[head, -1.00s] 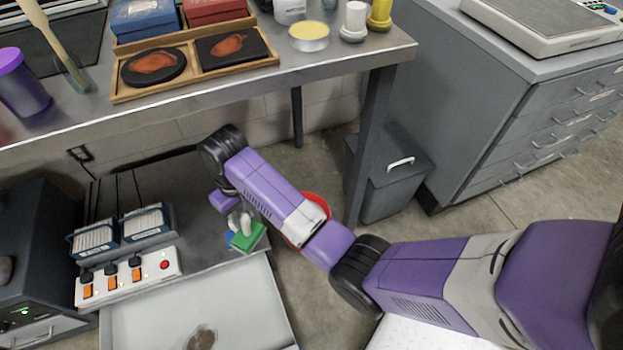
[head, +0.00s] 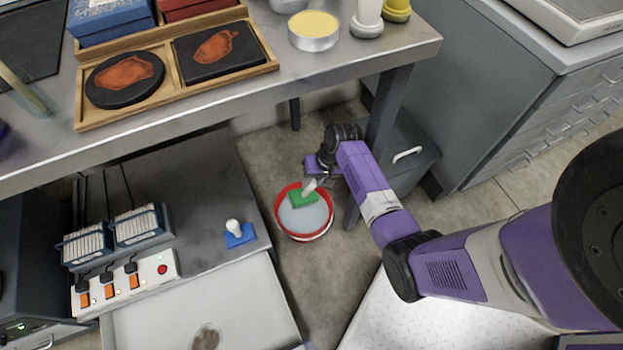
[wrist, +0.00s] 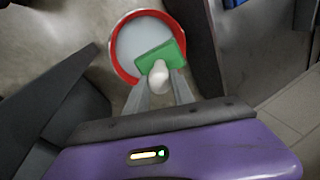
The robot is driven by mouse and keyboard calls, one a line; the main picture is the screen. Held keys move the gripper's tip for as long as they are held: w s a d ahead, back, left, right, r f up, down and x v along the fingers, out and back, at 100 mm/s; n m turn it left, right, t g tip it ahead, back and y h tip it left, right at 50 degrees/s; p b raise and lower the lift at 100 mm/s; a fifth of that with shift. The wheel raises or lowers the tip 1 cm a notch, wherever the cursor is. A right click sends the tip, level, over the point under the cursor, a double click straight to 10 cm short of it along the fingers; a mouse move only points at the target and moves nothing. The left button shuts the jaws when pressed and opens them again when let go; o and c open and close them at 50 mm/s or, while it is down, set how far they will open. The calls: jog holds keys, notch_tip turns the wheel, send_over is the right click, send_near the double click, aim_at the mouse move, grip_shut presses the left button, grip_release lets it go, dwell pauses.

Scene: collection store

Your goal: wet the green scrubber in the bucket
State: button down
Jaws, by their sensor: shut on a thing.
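My gripper (head: 318,182) is shut on the pale handle of the green scrubber (head: 303,198). The scrubber is a green block with a white knob-like grip. The red-rimmed bucket (head: 279,208) stands on the floor, with pale grey water inside. In the head view the scrubber shows over the back part of the bucket's opening. In the wrist view the scrubber (wrist: 158,58) overlaps the right part of the bucket (wrist: 118,62), between my fingertips (wrist: 160,80). I cannot tell whether the scrubber touches the water.
A blue scrubber with a white knob (head: 240,238) sits on the low grey surface left of the bucket. A metal table (head: 200,118) with a wooden tray stands above, its leg close to my arm. A grey bin (head: 412,165) stands behind right. Floor around the bucket is clear.

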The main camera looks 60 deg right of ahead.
jog(key=b, duration=0.5)
send_over(314, 196)
jog(key=shift+s+x, duration=0.15)
jog(key=shift+x, duration=0.7)
jog(key=shift+s+x, duration=0.2)
jog(key=shift+x, duration=0.6)
jog(key=shift+s+x, duration=0.15)
jog(key=shift+x, duration=0.7)
jog(key=shift+d+f+b, duration=0.1)
jog(key=shift+f+b, duration=1.9)
jog(key=shift+f, duration=1.5)
